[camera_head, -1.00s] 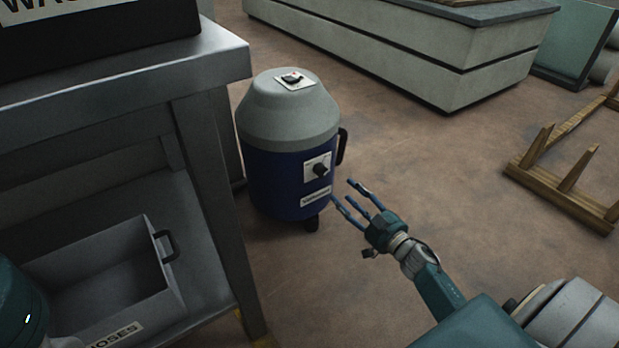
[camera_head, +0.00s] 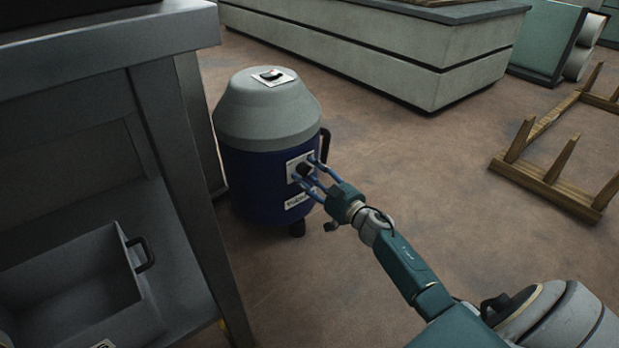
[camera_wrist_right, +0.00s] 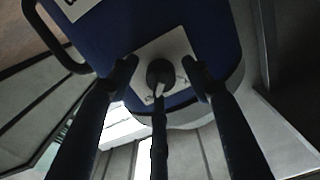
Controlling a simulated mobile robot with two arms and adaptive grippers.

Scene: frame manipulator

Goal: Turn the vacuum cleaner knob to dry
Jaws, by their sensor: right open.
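The vacuum cleaner (camera_head: 268,135) stands on the floor, with a blue body and a grey domed top. Its black knob (camera_head: 304,169) sits on a white plate on the front of the body. In the right wrist view the knob (camera_wrist_right: 160,73) is in the middle of the white plate (camera_wrist_right: 176,48). My right gripper (camera_head: 312,176) is open at the knob, with its fingers spread around it. In the right wrist view two fingers flank the knob and a third is below it; contact cannot be told. My left gripper is not in view.
A grey metal table (camera_head: 95,50) stands close at the left, with a grey bin (camera_head: 70,275) on its lower shelf. A long pale cabinet (camera_head: 380,50) is behind. A wooden frame with pegs (camera_head: 545,185) lies at the right. The floor between is clear.

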